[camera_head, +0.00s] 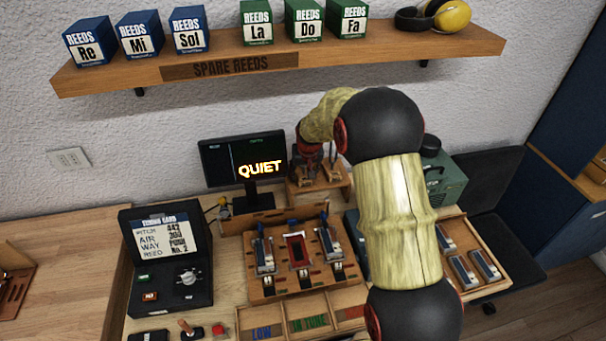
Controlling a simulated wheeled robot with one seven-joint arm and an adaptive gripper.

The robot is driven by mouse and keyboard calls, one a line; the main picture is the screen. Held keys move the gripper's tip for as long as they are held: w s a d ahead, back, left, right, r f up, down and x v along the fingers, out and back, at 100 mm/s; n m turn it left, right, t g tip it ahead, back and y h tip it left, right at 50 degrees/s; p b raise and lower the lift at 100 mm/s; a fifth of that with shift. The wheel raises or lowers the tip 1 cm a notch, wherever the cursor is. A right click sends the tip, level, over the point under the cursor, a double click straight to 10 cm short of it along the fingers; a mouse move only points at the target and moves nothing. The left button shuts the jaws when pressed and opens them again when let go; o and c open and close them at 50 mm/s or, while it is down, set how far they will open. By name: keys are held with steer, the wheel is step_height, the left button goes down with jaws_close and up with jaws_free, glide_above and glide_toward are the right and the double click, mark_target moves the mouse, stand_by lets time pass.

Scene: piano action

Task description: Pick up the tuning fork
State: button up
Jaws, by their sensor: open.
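My gripper (308,168) is at the far end of my arm, over a small wooden stand (334,186) at the back of the bench. Its dark fingers point down and are open. Slim grey metal pieces stand around the fingers at this stand. I cannot tell which of them, if any, is the tuning fork. My arm hides part of the stand's right side and the bench in front. I cannot tell whether the fingers touch anything.
A monitor reading QUIET (243,162) stands just left of my gripper. A wooden reed jig (290,282) and a tuning card case (168,262) are in front. A green machine (446,178) and a tray (468,222) are at right. A shelf (330,52) with reed boxes hangs above.

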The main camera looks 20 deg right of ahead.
steer(key=shift+w+f, duration=0.2)
steer(key=shift+f, duration=0.2)
steer(key=shift+c, duration=0.9)
steer(key=c, duration=0.9)
steer(key=shift+r, duration=0.15)
